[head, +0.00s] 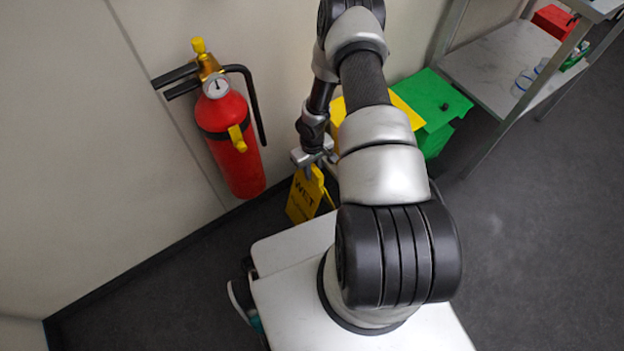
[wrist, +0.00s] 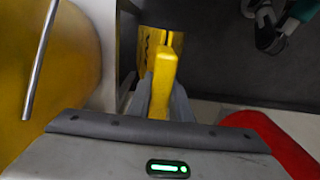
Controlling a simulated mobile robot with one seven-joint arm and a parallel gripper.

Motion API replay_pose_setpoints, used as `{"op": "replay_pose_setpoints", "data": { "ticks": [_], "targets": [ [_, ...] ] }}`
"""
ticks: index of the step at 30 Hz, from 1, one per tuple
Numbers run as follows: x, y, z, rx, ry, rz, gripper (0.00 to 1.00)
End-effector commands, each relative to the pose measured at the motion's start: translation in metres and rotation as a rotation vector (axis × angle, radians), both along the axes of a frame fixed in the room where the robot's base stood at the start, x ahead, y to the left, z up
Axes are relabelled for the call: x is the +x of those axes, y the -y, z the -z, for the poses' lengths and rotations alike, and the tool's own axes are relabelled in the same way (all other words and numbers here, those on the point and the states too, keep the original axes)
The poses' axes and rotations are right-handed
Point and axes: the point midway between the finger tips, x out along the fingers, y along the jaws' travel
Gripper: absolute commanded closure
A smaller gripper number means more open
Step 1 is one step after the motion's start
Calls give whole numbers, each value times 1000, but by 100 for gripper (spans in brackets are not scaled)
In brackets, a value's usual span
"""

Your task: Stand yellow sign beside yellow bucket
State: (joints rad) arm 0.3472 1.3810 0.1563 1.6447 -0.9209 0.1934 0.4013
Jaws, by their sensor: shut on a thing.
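The yellow sign (head: 304,198), with dark lettering reading "WET", hangs below my gripper (head: 318,163) in the head view, between the fire extinguisher and my arm. In the wrist view my gripper (wrist: 160,103) is shut on the top of the yellow sign (wrist: 164,66). The sign looks roughly upright; whether its foot touches the floor is hidden. The yellow bucket (head: 407,103) is partly hidden behind my arm in the head view. In the wrist view a large rounded yellow body with a metal handle, apparently the yellow bucket (wrist: 70,65), lies left of the sign, apart from it.
A red fire extinguisher (head: 232,140) hangs on the wall left of the sign; its red body (wrist: 268,138) is close by the gripper at lower right in the wrist view. A green bin (head: 437,102) stands beside the yellow bucket. A metal shelf (head: 495,70) stands at right.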

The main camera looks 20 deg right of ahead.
Motion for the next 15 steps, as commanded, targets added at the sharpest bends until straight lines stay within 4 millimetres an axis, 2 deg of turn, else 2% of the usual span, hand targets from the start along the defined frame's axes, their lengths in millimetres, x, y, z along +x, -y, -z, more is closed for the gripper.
{"op": "replay_pose_setpoints", "data": {
  "ticks": [7, 15],
  "targets": [
    [0, 0, 33, 0, 0, 1, 100],
    [0, 0, 34, 0, 1, 0, 100]
  ]
}}
